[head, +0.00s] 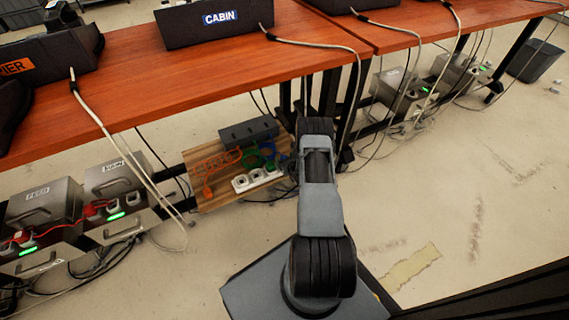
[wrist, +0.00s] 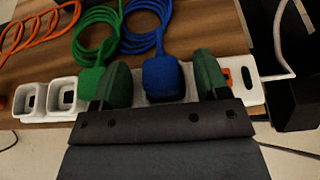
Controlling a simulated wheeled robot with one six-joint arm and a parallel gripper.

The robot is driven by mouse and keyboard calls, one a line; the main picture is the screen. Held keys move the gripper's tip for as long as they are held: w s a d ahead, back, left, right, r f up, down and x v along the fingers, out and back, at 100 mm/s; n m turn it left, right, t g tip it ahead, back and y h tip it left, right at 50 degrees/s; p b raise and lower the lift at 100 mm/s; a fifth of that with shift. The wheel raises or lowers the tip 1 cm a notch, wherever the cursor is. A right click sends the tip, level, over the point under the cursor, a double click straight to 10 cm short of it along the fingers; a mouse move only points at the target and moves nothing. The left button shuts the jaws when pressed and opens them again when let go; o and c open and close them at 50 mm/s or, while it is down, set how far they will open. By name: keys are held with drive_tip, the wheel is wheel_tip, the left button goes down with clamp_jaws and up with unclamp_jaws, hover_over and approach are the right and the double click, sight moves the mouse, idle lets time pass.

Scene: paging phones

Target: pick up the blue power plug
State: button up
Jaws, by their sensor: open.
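The blue power plug (wrist: 164,78) sits upright in the white power strip (wrist: 66,96) in the wrist view, with its blue cord (wrist: 146,34) coiled behind it. My gripper (wrist: 155,84) is open, with one dark green finger on each side of the blue plug. I cannot tell whether the fingers touch it. A green plug (wrist: 90,82) stands in the strip just left of the left finger. In the head view the white strip (head: 258,178) lies on a wooden board (head: 196,194) below the table; my arm hides its right part.
An orange cord (wrist: 36,28) is coiled at the left on the board. A dark grey box (head: 248,131) stands behind the cords. The red-brown table (head: 210,68) overhangs the area, and grey metal boxes (head: 112,182) stand to the left. Pale cables hang from the table.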

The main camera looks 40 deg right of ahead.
drive_tip(key=shift+c, duration=0.4)
drive_tip(key=c, duration=0.9)
drive_tip(key=shift+c, duration=0.2)
drive_tip(key=shift+r+p, duration=0.35)
drive_tip(key=shift+r, duration=0.15)
wheel_tip(320, 180, up, 2)
drive_tip(key=shift+r+p, duration=0.25)
drive_tip(key=shift+p, duration=0.5)
drive_tip(key=d+r+p+v, duration=0.1)
drive_tip(key=p+v, duration=0.1)
drive_tip(key=v, duration=0.6)
drive_tip(key=w+d+r+p+v, duration=0.1)
drive_tip(key=r+p+v, duration=0.1)
drive_tip(key=v, duration=0.6)
drive_tip(key=shift+s+d+p, duration=0.2)
drive_tip(key=shift+d+p, duration=0.2)
drive_tip(key=shift+p, duration=0.4)
drive_tip(key=shift+a, duration=0.1)
drive_tip(key=w+a+b, duration=0.1)
drive_tip(key=w+a, duration=0.6)
drive_tip(key=a, duration=0.2)
drive_tip(key=shift+a, duration=0.2)
